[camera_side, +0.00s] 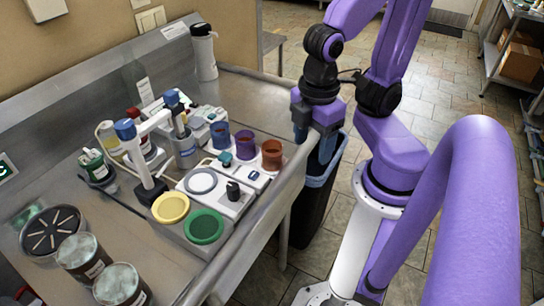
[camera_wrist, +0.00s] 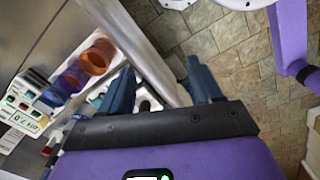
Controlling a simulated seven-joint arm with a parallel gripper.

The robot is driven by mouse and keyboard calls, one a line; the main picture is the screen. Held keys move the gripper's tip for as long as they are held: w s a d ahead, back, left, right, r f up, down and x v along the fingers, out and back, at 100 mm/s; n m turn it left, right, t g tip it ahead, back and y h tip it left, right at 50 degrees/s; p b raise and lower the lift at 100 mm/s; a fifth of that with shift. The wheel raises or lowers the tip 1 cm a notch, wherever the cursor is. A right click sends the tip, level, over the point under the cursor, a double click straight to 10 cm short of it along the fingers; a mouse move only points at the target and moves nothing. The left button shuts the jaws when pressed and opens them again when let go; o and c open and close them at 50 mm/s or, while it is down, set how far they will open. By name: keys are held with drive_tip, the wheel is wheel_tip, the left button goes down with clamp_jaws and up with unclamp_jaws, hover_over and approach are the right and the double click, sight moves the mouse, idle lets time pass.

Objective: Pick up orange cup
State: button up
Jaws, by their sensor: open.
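The orange cup (camera_side: 272,154) is upright near the counter's right edge, at the right end of a row with a purple cup (camera_side: 246,144) and a blue cup (camera_side: 220,135). In the wrist view the orange cup (camera_wrist: 97,57) is at the upper left, left of both fingers, beside the purple cup (camera_wrist: 70,81) and the blue cup (camera_wrist: 52,96). My gripper (camera_side: 313,146) is open and empty, pointing down, right of the orange cup around the counter's edge. In the wrist view my gripper (camera_wrist: 160,67) has the counter edge and floor between its fingers.
The steel counter (camera_side: 60,128) has a raised rim (camera_side: 280,200) on its right. Left of the cups are a white device with yellow (camera_side: 170,208) and green (camera_side: 204,226) discs, a stand (camera_side: 143,150), and several jars. A dark bin (camera_side: 310,205) stands on the floor below my gripper.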

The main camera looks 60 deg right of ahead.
drive_tip(key=n+h, duration=0.1)
drive_tip(key=n+t+h, duration=0.7)
drive_tip(key=n+h, duration=0.3)
approach(272, 146)
drive_tip(key=x, duration=0.7)
drive_tip(key=shift+w+d+f, duration=0.1)
drive_tip(key=shift+w+d, duration=0.05)
drive_tip(key=shift+d, duration=0.1)
drive_tip(key=c, duration=0.7)
